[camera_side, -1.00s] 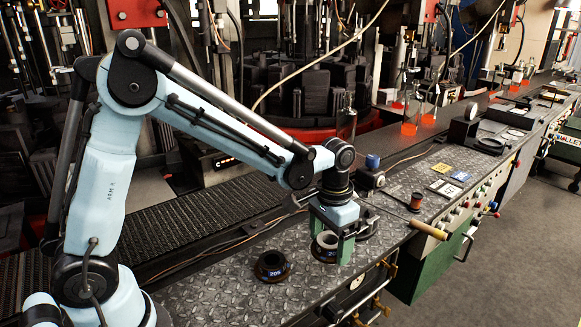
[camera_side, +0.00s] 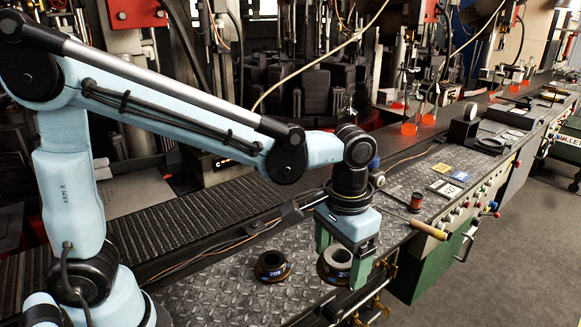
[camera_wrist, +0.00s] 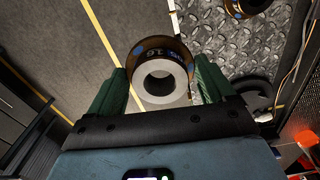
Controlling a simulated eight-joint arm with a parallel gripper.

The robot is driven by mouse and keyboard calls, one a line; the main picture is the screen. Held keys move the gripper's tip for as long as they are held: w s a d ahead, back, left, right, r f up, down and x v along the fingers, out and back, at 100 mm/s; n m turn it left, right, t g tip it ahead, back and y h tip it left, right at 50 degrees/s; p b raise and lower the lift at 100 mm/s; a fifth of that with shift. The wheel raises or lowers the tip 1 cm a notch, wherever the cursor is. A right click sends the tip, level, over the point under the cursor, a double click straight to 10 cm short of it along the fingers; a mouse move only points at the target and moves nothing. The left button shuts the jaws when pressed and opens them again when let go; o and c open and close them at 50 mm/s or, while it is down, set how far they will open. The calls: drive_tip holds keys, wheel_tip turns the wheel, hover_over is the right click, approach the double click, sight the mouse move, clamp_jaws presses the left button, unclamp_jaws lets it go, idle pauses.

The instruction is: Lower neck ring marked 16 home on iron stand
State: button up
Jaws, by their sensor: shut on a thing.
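The neck ring (camera_side: 335,266) is dark with a brass-coloured edge and a pale grey, hollow middle. In the wrist view the ring (camera_wrist: 160,80) shows a mark that reads 16 on its dark side. My gripper (camera_side: 342,268) has its green fingers on either side of the ring and is shut on it; in the wrist view the gripper (camera_wrist: 160,70) holds it centrally. The ring hangs near the front edge of the bench, apparently raised. I cannot make out the iron stand for certain; my gripper may hide it in the side view.
A second dark ring (camera_side: 271,266), marked with a number like 208, sits on the diamond-plate bench (camera_side: 215,290) to the left. A wooden-handled tool (camera_side: 425,229) lies to the right. Brass fittings and pipes run below the bench's front edge. Plate left of the second ring is clear.

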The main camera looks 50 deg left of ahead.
drive_tip(key=w+a+r+n, duration=0.1)
drive_tip(key=w+a+n, duration=0.2)
drive_tip(key=w+a, duration=0.65)
drive_tip(key=w+a+r+n, duration=0.1)
drive_tip(key=w+a+n, duration=0.2)
drive_tip(key=w+a, duration=0.65)
drive_tip(key=shift+w+d+f, duration=0.35)
drive_tip(key=shift+w+f, duration=0.1)
drive_tip(key=shift+f, duration=0.9)
drive_tip(key=shift+w+d+f, duration=0.4)
drive_tip(key=shift+f, duration=0.95)
drive_tip(key=shift+w+d+f, duration=0.35)
drive_tip(key=shift+w+f, duration=0.1)
drive_tip(key=shift+f, duration=0.9)
drive_tip(key=shift+f, duration=0.7)
drive_tip(key=o, duration=1.1)
wheel_tip(320, 180, up, 12)
drive_tip(key=shift+r, duration=0.25)
drive_tip(key=shift+s+r, duration=0.1)
